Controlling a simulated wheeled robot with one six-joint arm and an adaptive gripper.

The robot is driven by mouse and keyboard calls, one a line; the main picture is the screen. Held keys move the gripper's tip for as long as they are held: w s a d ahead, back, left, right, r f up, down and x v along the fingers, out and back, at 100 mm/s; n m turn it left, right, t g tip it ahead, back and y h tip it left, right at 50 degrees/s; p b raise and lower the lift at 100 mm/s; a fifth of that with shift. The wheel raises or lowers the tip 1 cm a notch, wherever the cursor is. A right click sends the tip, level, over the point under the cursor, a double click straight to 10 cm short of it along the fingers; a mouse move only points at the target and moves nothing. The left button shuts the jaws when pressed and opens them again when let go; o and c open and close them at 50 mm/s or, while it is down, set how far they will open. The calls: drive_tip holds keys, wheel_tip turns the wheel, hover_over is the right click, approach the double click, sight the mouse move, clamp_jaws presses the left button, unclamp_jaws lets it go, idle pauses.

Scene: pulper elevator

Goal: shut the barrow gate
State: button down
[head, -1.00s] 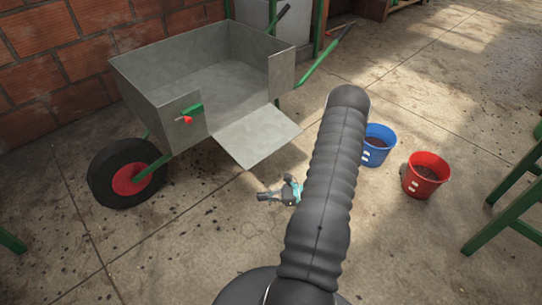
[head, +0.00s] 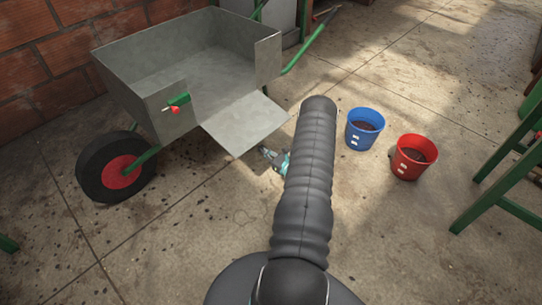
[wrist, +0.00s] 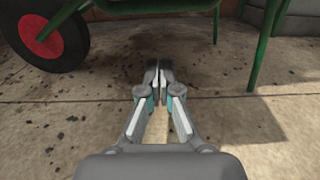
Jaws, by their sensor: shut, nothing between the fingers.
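The barrow (head: 185,75) is a grey metal tub with a black and red wheel, left of centre in the head view. Its gate (head: 245,123) hangs open on the near side, folded outward and sloping slightly down. A green latch with a red tip (head: 175,104) sits on the wall left of the opening. My gripper (head: 270,155) shows partly just below the gate's outer edge; my arm hides the rest. In the wrist view my gripper (wrist: 158,78) is shut and empty, low over the floor, with the barrow's wheel (wrist: 50,30) and green legs ahead.
A blue bucket (head: 364,129) and a red bucket (head: 413,157) stand on the floor right of my arm. A green-legged stand (head: 500,185) is at the right edge. A brick wall (head: 50,50) is behind the barrow. The near floor is clear.

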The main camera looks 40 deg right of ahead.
drive_tip(key=shift+w+a+r+p, duration=0.1)
drive_tip(key=shift+w+r+p, duration=0.3)
drive_tip(key=shift+r, duration=0.55)
drive_tip(key=shift+w+r+p, duration=0.2)
drive_tip(key=shift+w+r, duration=0.3)
drive_tip(key=shift+r, duration=0.45)
drive_tip(key=shift+r, duration=0.1)
